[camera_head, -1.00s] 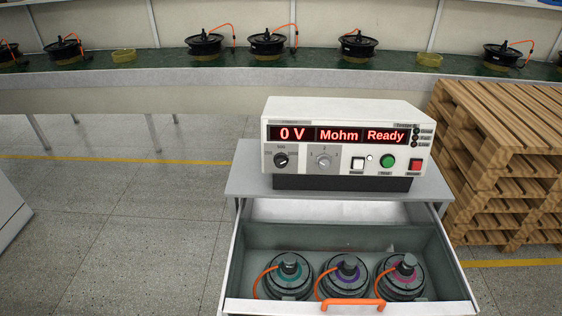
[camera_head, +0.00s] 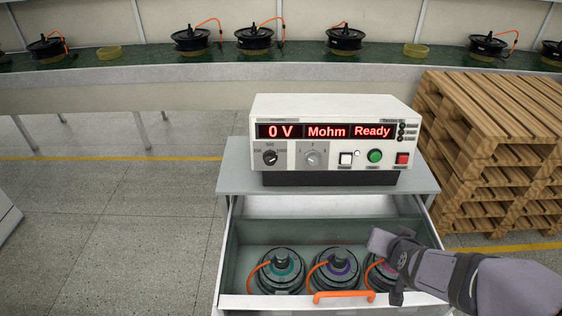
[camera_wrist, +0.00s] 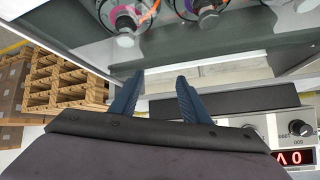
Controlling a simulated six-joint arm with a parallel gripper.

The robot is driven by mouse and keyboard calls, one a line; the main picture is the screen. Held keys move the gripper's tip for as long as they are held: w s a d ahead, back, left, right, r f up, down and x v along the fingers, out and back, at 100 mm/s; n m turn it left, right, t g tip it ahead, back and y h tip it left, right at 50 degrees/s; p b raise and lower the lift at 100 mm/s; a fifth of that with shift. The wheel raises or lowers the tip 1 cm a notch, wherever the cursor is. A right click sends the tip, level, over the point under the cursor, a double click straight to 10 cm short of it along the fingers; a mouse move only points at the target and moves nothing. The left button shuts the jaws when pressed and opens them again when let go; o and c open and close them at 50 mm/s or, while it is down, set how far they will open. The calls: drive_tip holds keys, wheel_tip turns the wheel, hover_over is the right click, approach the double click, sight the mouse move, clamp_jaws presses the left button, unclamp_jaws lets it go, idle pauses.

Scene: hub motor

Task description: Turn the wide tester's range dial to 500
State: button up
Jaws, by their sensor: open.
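The wide white tester (camera_head: 335,107) stands on the grey cabinet and reads "0 V", "Mohm" and "Ready". Its black range dial (camera_head: 269,157) is at the lower left of its front, with 500 marked above it. I cannot clearly tell where its pointer stands. The dial also shows at the right of the wrist view (camera_wrist: 300,128), where the picture is upside down. My gripper (camera_wrist: 160,78) is open and empty, its two blue fingers apart. In the head view it is above the drawer's right side, below and right of the dial, apart from the tester.
A second, grey knob (camera_head: 313,155), a white button (camera_head: 345,159), a green button (camera_head: 375,156) and a red button (camera_head: 402,159) share the panel. The open drawer (camera_head: 228,265) holds three hub motors. Wooden pallets (camera_head: 490,125) stand at right.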

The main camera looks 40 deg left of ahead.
drive_tip(key=s+a+r+n+t+y, duration=0.1)
drive_tip(key=a+r, duration=0.1)
drive_tip(key=a, duration=0.5)
drive_tip(key=s+a+r+t+y, duration=0.1)
drive_tip(key=a+r+y, duration=0.1)
drive_tip(key=a, duration=0.4)
drive_tip(key=t+y+p, duration=0.2)
drive_tip(key=t+y, duration=0.1)
drive_tip(key=y, duration=0.1)
approach(270, 161)
drive_tip(key=shift+n, duration=0.3)
drive_tip(key=shift+p+x, duration=1)
drive_tip(key=shift+x, duration=2.2)
drive_tip(key=shift+p+x, duration=0.35)
drive_tip(key=shift+x, duration=0.7)
drive_tip(key=shift+f, duration=0.1)
drive_tip(key=c, duration=1.1)
